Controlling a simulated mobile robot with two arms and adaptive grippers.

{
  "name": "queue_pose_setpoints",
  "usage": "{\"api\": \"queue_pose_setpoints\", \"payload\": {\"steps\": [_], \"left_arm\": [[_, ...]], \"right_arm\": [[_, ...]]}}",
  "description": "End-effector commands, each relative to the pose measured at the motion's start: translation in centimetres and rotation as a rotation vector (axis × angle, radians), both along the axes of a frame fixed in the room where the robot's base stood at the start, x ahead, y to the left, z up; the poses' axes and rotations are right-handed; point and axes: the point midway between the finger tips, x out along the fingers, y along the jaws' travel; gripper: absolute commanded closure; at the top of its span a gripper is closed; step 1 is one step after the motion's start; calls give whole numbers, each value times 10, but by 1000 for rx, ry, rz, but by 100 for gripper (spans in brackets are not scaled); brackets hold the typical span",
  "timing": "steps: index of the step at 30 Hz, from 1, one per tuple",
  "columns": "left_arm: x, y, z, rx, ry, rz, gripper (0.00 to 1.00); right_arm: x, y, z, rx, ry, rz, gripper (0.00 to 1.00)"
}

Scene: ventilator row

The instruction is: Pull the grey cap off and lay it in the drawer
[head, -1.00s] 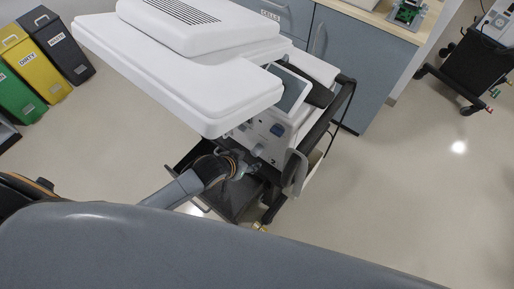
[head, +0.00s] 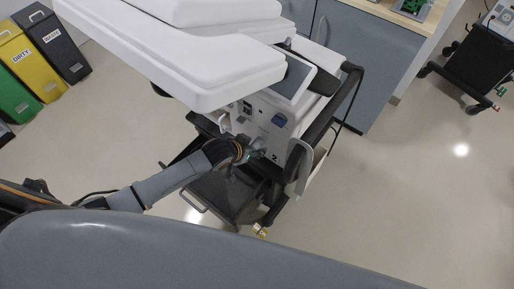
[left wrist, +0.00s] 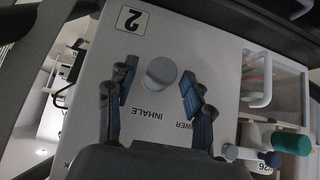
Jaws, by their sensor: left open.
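The grey cap (left wrist: 161,72) is a round knob on the ventilator's pale front panel (left wrist: 215,50), above the word INHALE in the left wrist view. My left gripper (left wrist: 157,84) is open, one blue-padded finger on each side of the cap, with gaps showing on both sides. I cannot tell how deep the fingertips reach along it. In the head view my left gripper (head: 256,150) is at the ventilator's front, and the cap cannot be made out there. The dark drawer (head: 228,203) is pulled out below it, partly behind my arm. My right gripper is not in view.
A large white panel (head: 190,70) overhangs the ventilator on the left. A dark rail (head: 335,105) runs along its right side. A green-ended cylinder (left wrist: 291,143) is right of the gripper in the wrist view. Bins (head: 32,62) stand far left.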

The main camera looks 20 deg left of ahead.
Motion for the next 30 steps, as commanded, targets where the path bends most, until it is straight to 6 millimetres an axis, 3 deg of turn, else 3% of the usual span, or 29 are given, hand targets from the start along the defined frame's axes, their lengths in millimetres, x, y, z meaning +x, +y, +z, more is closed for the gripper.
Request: {"api": "queue_pose_setpoints", "payload": {"steps": [29, 30], "left_arm": [[3, -1, -3, 1, 0, 1, 48], [3, -1, -3, 1, 0, 1, 54]], "right_arm": [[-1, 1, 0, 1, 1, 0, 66], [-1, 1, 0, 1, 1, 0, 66]]}}
